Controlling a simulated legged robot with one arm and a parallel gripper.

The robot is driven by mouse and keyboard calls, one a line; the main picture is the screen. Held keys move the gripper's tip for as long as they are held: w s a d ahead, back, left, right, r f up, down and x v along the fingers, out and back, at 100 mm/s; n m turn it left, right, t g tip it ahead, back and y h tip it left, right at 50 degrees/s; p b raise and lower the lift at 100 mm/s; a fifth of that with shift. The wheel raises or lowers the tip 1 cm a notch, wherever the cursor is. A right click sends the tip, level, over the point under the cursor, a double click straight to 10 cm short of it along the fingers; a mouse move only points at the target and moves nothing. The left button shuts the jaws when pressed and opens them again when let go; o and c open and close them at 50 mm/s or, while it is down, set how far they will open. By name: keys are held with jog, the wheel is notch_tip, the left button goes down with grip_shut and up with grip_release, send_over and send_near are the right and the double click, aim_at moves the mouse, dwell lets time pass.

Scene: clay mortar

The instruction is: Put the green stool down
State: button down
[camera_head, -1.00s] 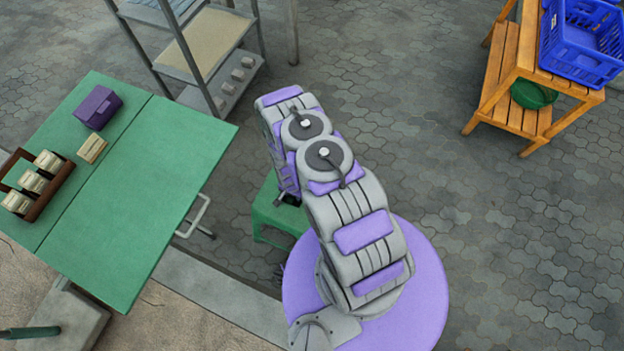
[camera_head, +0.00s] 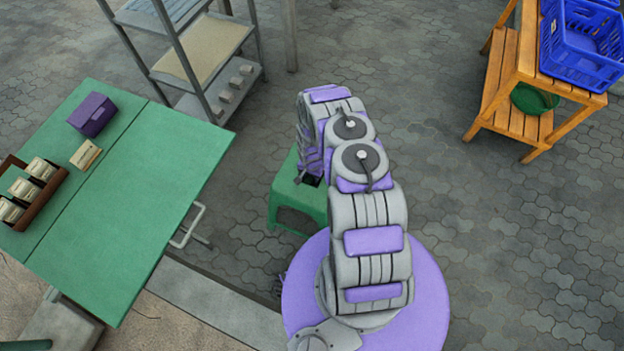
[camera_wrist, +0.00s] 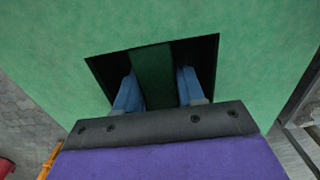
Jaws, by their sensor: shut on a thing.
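The green stool (camera_head: 291,200) is partly hidden behind my arm in the head view, left of my purple base. Its flat green top (camera_wrist: 230,45) fills most of the wrist view, with a dark rectangular opening crossed by a green bar. My gripper (camera_wrist: 153,88) reaches into this opening with its two blue fingers, one on each side of the bar, shut on the stool. In the head view the fingertips are hidden by the arm. I cannot tell whether the stool's feet touch the ground.
A green table (camera_head: 120,190) with a purple box (camera_head: 92,114) and a brown rack stands at the left. A grey shelf (camera_head: 205,50) is behind it. A wooden shelf (camera_head: 517,70) with a blue crate (camera_head: 585,45) stands at the right. The paving between is clear.

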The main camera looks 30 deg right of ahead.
jog(key=shift+w+d, duration=0.15)
jog(key=shift+d, duration=0.1)
notch_tip(320, 180, down, 4)
jog(key=shift+r+b, duration=0.25)
jog(key=shift+b, duration=0.6)
jog(key=c, duration=0.7)
grip_release()
